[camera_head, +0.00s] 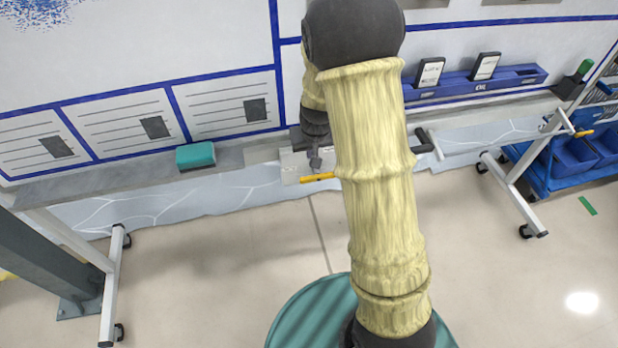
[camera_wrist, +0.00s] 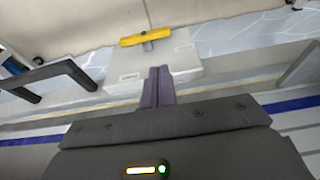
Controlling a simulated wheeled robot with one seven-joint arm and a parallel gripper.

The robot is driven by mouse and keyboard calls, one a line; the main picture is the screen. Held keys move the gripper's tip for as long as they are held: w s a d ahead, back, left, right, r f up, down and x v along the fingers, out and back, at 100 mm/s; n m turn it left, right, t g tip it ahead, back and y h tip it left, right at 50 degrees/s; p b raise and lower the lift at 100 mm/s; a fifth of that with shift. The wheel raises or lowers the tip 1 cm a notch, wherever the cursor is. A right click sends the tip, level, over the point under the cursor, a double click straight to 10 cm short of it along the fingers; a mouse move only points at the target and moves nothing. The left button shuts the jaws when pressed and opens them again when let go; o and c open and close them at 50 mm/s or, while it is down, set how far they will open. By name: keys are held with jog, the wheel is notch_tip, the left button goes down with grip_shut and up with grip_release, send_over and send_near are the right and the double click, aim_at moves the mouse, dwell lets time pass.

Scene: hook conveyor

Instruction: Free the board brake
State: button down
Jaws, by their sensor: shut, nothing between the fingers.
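A yellow bar (camera_head: 318,177), which looks like the brake's lever, sits at the front edge of a light grey housing (camera_head: 292,167) on the board's lower rail. My gripper (camera_head: 315,162) is over the housing, behind the bar. In the wrist view, its fingers (camera_wrist: 158,70) are together and empty, pointing at the stem, with a gap to the bar. My arm hides the housing's right part in the head view.
A teal eraser (camera_head: 196,155) lies on the rail (camera_head: 110,183) to the left. Wheeled board legs (camera_head: 510,190) and a blue cart (camera_head: 560,175) are at right. Floor in front is clear.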

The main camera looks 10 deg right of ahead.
aim_at(309, 178)
jog(key=b+x, duration=0.1)
jog(key=x, duration=0.8)
jog(key=s+b+x, duration=0.1)
jog(key=x, duration=0.3)
jog(key=shift+f+b, duration=0.35)
jog(key=shift+f, duration=0.25)
jog(key=shift+w+p, duration=0.15)
jog(key=shift+p, duration=0.25)
